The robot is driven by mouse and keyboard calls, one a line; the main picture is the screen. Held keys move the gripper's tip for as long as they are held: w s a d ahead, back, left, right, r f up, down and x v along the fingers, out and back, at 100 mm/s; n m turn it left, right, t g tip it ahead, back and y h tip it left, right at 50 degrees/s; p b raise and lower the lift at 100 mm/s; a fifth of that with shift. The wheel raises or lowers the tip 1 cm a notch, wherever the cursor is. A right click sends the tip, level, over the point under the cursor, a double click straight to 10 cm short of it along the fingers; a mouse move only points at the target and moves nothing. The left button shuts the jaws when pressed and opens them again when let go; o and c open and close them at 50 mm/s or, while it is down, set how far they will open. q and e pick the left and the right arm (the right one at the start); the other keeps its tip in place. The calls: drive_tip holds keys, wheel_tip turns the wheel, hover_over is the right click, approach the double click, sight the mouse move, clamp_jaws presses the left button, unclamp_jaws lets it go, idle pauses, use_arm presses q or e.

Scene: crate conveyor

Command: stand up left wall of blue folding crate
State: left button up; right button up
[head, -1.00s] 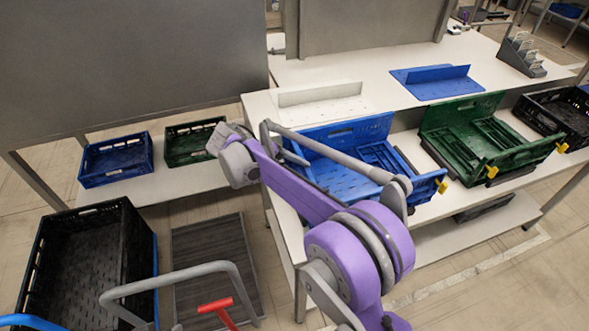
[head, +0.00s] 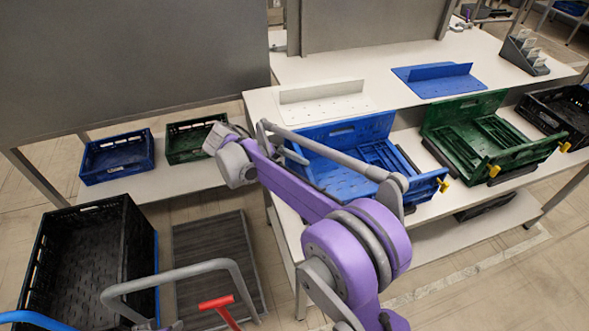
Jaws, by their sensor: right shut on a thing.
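The blue folding crate (head: 352,131) sits on the white bench in the middle of the head view. Its back wall stands upright. A slotted right wall panel (head: 383,155) lies folded down inside. My purple and grey right arm crosses in front of the crate's left and front parts and hides much of them. My right gripper (head: 296,157) is at the crate's left edge, shut on the left wall. The fingertips and most of that wall are hidden or too small to tell. My left gripper is not in view.
A green folding crate (head: 465,107) stands to the right, with a black crate (head: 570,107) beyond it. A white panel (head: 322,101) and a blue panel (head: 435,80) lie on the table behind. Small blue and green crates sit on the left shelf. A large black crate (head: 140,245) is at lower left.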

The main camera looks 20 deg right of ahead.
drive_tip(key=a+r+p, duration=0.1)
drive_tip(key=a+p, duration=0.1)
drive_tip(key=a, duration=0.9)
drive_tip(key=shift+w+r, duration=0.4)
drive_tip(key=shift+a, duration=0.1)
idle(0.6)
drive_tip(key=v, duration=1)
drive_tip(key=shift+a+r+p, duration=0.25)
drive_tip(key=shift+r+p, duration=0.05)
drive_tip(key=shift+p, duration=0.05)
